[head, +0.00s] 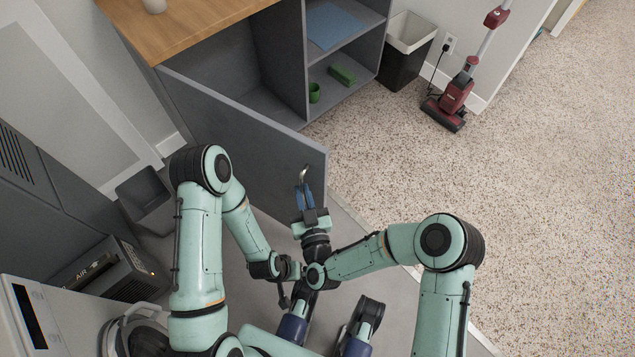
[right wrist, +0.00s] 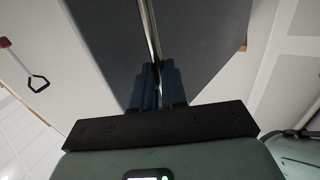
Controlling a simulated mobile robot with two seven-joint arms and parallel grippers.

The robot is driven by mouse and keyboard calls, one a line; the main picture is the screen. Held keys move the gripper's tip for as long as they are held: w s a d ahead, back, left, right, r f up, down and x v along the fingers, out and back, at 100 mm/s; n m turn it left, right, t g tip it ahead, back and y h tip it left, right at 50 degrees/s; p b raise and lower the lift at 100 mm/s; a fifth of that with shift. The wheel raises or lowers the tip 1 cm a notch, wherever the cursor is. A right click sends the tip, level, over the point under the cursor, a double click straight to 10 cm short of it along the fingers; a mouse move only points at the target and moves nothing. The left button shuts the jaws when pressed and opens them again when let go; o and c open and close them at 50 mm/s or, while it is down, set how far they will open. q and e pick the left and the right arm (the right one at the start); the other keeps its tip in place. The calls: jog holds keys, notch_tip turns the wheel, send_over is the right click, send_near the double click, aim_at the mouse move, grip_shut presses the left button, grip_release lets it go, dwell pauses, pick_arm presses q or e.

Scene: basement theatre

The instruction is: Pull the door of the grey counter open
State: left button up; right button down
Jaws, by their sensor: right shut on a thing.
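The grey counter (head: 386,18) has a wooden top and stands at the upper left of the head view. Its grey door (head: 235,125) stands swung out wide, and the compartment (head: 218,62) behind it is open. A metal bar handle (head: 305,171) is near the door's free edge. My right gripper (head: 304,192) is shut on this handle. In the right wrist view the handle (right wrist: 150,35) runs between the blue fingers (right wrist: 158,88), in front of the grey door (right wrist: 195,45). My left arm is bent at the left, and I cannot make out its gripper.
Open shelves hold a green cup (head: 314,92), a green block (head: 342,75) and a blue flat item (head: 333,25). A black bin (head: 405,50) and a red vacuum (head: 453,100) stand at the right. A grey bin (head: 143,195) and an air compressor (head: 115,270) stand at the left. The speckled carpet is clear.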

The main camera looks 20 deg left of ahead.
jog(key=shift+s+a+r, duration=0.1)
jog(key=shift+s+a, duration=0.4)
jog(key=shift+s, duration=0.3)
jog(key=shift+s+a+r, duration=0.1)
jog(key=shift+s+a, duration=0.4)
jog(key=shift+s, duration=0.3)
jog(key=c, duration=1.2)
grip_release()
jog(key=shift+w, duration=0.1)
jog(key=shift+o, duration=0.2)
jog(key=shift+w+a+f, duration=0.1)
jog(key=shift+d, duration=0.2)
jog(key=v, duration=1.3)
jog(key=shift+d, duration=0.1)
